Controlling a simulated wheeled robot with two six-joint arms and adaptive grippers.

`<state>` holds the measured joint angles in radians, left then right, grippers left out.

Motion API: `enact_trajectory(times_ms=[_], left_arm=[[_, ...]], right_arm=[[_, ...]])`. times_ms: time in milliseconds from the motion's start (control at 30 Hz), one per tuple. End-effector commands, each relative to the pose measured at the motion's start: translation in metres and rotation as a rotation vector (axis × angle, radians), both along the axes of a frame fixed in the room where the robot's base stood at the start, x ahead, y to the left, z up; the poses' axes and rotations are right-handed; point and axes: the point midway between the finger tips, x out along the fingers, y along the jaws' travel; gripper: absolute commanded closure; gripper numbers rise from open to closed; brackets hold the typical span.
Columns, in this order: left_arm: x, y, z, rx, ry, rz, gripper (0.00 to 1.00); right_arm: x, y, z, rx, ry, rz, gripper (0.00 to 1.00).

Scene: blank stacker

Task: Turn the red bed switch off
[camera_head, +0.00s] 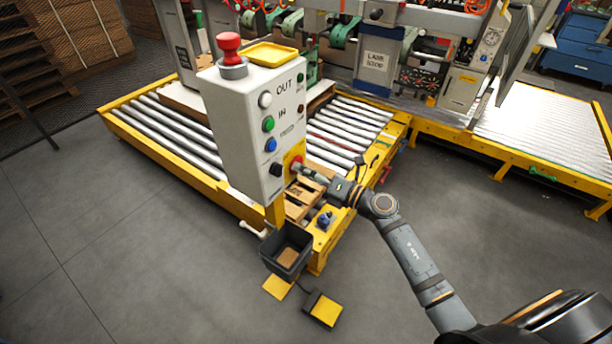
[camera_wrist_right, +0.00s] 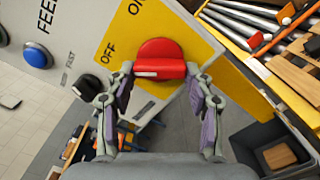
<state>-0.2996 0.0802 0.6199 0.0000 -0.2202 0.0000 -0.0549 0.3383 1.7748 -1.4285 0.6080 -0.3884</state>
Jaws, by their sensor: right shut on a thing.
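The red bed switch (camera_wrist_right: 163,50) is a round red knob with a short white mark, set on a yellow plate (camera_wrist_right: 192,44) lettered OFF and ON. In the right wrist view the white mark lies on the knob's left half, pointing left, just below the word OFF. My right gripper (camera_wrist_right: 160,70) is shut on the knob, one finger on each side. My left gripper is not in view.
A black knob (camera_wrist_right: 88,85) and a blue button (camera_wrist_right: 37,55) sit beside the yellow plate. Roller conveyors (camera_head: 345,125) lie behind. Grey floor (camera_head: 130,270) is clear at left.

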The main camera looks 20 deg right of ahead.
Motion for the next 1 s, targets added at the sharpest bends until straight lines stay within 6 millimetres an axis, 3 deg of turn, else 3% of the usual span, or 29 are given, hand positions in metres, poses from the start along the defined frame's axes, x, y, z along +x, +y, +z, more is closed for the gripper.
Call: enact_trajectory(times_ms=[300,900,933,1000], left_arm=[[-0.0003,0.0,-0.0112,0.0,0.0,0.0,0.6],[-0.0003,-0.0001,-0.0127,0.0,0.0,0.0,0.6],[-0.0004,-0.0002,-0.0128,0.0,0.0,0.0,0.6],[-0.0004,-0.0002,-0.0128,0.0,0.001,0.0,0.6]], right_arm=[[-0.0002,-0.0006,-0.0037,-0.109,-0.08,0.001,0.79],[-0.0001,-0.0007,-0.0029,-0.139,-0.103,0.001,0.79],[-0.0001,-0.0007,-0.0029,-0.139,-0.103,0.001,0.46],[0.0,-0.0006,-0.0027,-0.139,-0.103,0.001,0.37]])
